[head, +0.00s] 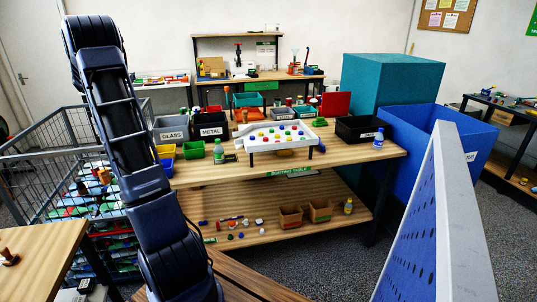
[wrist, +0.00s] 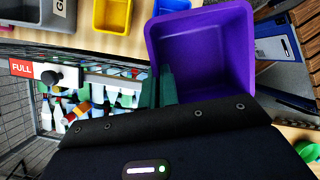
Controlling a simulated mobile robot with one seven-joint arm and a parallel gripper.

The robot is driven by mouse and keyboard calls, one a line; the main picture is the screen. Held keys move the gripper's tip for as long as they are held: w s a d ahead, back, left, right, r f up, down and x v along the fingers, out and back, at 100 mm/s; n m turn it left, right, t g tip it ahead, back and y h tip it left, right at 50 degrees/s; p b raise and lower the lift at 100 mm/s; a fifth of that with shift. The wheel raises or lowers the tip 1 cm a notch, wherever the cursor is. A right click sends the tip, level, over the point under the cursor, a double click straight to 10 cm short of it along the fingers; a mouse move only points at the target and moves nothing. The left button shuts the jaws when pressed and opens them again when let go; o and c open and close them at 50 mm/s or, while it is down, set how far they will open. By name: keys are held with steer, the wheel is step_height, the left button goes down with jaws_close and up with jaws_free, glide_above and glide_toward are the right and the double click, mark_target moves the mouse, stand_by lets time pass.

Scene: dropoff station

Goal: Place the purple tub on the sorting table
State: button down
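The purple tub (wrist: 203,45) fills the upper middle of the wrist view, open side showing and empty as far as I see. My gripper (wrist: 158,85) has one dark green finger inside the tub and the other outside, with the tub's wall between them. The tub looks held beside the wooden table edge, clear of the tabletop. In the head view my arm hangs at the left and hides the gripper and tub. The sorting table (head: 355,147) stands in the middle of the head view, with its name sign (head: 290,173) on the front edge.
Yellow tub (wrist: 113,14), grey glass bin (head: 171,129), metal bin (head: 209,125), black bin (head: 358,129), white sorting tray (head: 290,141) and bottles occupy the tabletop. A wire cart (head: 40,172) with a FULL sign (wrist: 21,68) stands left. Bare wood shows along the table's front.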

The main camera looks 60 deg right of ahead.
steer(key=s+d+m+g+y, duration=0.1)
steer(key=s+d+m, duration=0.1)
steer(key=s+d, duration=0.75)
steer(key=s+d+m, duration=0.2)
steer(key=s+d, duration=0.5)
steer(key=d, duration=0.6)
steer(key=f, duration=2.5)
steer(key=shift+d, duration=0.2)
steer(key=c, duration=2.1)
jaws_free()
steer(key=shift+f, duration=0.1)
steer(key=o, duration=0.4)
